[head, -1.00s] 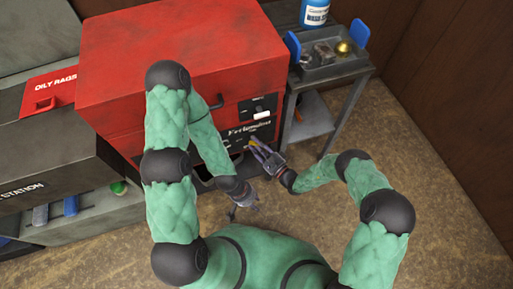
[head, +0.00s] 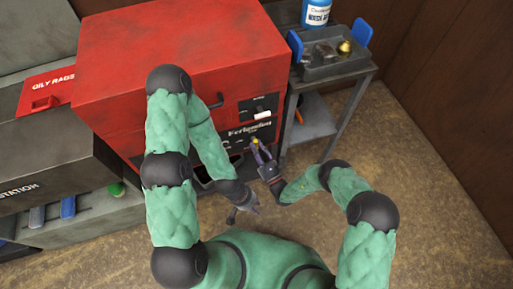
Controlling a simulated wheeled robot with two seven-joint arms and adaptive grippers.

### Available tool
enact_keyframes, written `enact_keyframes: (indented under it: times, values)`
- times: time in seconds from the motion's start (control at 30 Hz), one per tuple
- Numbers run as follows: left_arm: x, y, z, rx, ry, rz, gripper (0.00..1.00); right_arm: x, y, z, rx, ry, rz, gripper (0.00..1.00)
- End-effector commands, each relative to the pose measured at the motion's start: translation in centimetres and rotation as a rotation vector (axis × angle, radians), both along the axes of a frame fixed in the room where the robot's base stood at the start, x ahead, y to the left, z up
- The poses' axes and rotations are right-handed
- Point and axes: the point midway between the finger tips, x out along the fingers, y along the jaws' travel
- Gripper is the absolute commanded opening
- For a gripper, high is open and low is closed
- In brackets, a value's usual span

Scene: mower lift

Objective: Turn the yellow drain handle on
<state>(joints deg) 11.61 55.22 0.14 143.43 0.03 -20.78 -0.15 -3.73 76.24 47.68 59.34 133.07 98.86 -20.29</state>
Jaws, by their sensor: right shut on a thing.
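The yellow drain handle (head: 254,141) is a small spot low on the front of the red machine (head: 185,45), below the white lettering. My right gripper (head: 257,149) reaches it from the front, and its fingers are shut on the handle. The fingers hide part of the handle, so its exact angle is hard to tell. My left gripper (head: 243,212) hangs lower and to the left, in front of the machine and apart from it. Its dark fingers look spread and empty.
A grey cart (head: 345,92) with a tray of small parts (head: 335,68) and a blue-and-white bottle (head: 317,12) stands right of the machine. A red-lidded oily rags bin (head: 45,90) and grey station (head: 60,165) are at left. The floor at right is clear.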

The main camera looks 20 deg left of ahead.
Motion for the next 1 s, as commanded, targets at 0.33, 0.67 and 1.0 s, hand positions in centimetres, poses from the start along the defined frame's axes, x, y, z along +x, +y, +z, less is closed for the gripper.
enact_keyframes:
  times: [0.33,0.67,1.0]
  values:
    - [0.00,0.00,-0.09,0.000,0.000,0.000,0.32,0.16,-0.10,-0.14,0.064,0.050,-0.006,0.00]
    - [0.00,0.00,-0.09,0.000,0.000,0.000,0.32,0.16,-0.13,-0.16,0.069,0.054,-0.006,0.00]
    - [0.00,0.00,-0.09,0.000,0.000,0.000,0.32,0.09,-0.06,-0.08,0.069,0.051,-0.004,0.54]
